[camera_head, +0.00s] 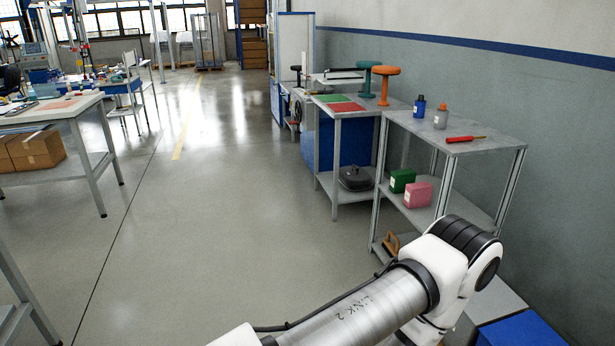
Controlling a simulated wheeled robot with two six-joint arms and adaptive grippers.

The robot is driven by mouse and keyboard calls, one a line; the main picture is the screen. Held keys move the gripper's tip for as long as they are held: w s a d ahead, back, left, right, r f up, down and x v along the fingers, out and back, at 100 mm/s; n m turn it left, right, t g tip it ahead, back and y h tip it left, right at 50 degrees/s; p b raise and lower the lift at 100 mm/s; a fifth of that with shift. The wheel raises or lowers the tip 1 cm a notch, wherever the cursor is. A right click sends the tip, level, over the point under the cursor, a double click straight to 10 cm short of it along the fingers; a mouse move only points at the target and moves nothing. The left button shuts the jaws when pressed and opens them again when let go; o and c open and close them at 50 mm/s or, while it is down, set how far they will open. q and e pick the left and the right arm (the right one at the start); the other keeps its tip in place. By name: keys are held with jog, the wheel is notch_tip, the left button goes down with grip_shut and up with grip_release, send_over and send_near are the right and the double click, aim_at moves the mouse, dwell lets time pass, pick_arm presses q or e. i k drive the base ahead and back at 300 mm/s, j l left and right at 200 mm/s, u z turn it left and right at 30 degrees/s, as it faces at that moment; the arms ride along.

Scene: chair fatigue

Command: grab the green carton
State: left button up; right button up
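The green carton (402,180) is a small box with a white label. It sits on the middle shelf of the grey metal shelf table (446,206) at the right. A pink carton (418,194) stands close beside it, nearer to me and to the right. One of my arms crosses the lower right of the view, in front of the shelf table's near end. No gripper shows in the view, so I cannot see what either one holds.
On the shelf table's top are a blue bottle (420,106), a grey bottle (441,117) and a red screwdriver (463,139). A second table (347,107) adjoins it behind. A workbench (62,112) stands at the left. The floor (215,200) between is clear.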

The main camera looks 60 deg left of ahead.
aim_at(398, 178)
jog(key=i+j+u, duration=0.25)
jog(key=i+u, duration=0.25)
jog(key=i+j+u, duration=0.1)
jog(key=i+u, duration=0.2)
jog(key=u, duration=0.2)
jog(key=i+l+u, duration=0.1)
jog(key=i+u, duration=0.4)
jog(key=k, duration=0.1)
